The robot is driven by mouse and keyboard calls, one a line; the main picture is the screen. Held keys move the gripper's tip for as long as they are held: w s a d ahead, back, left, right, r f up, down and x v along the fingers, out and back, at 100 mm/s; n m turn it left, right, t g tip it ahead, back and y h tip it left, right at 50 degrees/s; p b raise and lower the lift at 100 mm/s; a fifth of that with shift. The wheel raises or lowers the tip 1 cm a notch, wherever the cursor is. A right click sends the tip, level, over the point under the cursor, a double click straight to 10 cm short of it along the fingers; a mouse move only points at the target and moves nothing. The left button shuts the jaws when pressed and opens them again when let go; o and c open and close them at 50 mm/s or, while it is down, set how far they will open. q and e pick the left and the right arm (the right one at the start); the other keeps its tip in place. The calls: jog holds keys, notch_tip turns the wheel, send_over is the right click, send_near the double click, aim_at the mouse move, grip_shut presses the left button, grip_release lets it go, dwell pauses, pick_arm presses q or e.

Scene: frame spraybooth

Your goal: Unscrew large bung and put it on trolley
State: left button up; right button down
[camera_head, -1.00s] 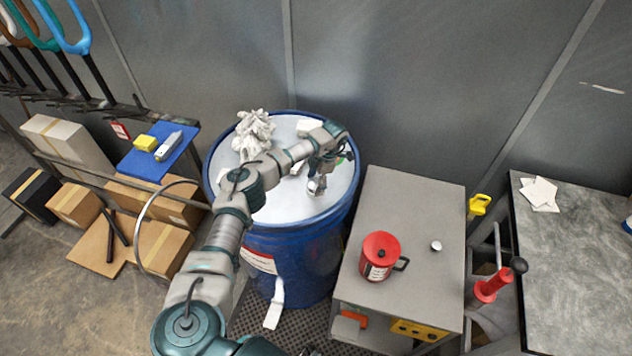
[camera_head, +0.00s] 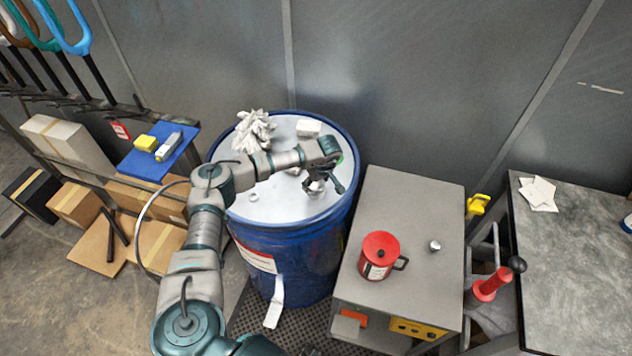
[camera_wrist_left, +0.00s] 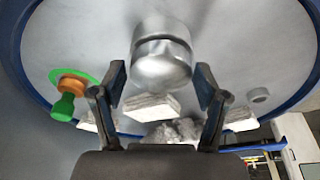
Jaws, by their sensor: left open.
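The large silver bung (camera_wrist_left: 162,62) is a thick, grooved metal cylinder on the pale top of the blue drum (camera_head: 300,250). In the head view the bung (camera_head: 316,187) shows partly below my left gripper (camera_head: 324,182). In the left wrist view my left gripper (camera_wrist_left: 160,84) is open, with one finger on each side of the bung's near end. Gaps show between fingers and bung; whether either touches it I cannot tell. The grey trolley (camera_head: 420,205) stands right of the drum. My right gripper is not in view.
The trolley carries a red can (camera_head: 380,256) and a small silver piece (camera_head: 435,246). A crumpled white rag (camera_head: 254,130), white blocks and a small ring (camera_head: 254,197) lie on the drum top. A green and orange fitting (camera_wrist_left: 72,88) is near its rim.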

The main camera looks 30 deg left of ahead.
pick_arm(q)
jog(key=m, duration=0.3)
jog(key=shift+m+t+h, duration=0.3)
jog(key=shift+m+t, duration=0.1)
jog(key=m, duration=0.3)
jog(key=shift+f+t+h+b, duration=0.1)
jog(key=shift+t+h+b, duration=0.2)
jog(key=shift+b, duration=0.1)
jog(key=m+h, duration=0.1)
jog(key=m, duration=0.4)
jog(key=shift+s+b, duration=0.1)
jog(key=shift+b, duration=0.3)
jog(key=shift+m+h, duration=0.3)
jog(key=shift+m, duration=0.4)
jog(key=c, duration=0.8)
jog(key=shift+o, duration=0.2)
jog(key=n+y, duration=0.1)
jog(key=n, duration=0.3)
jog(key=shift+n, duration=0.4)
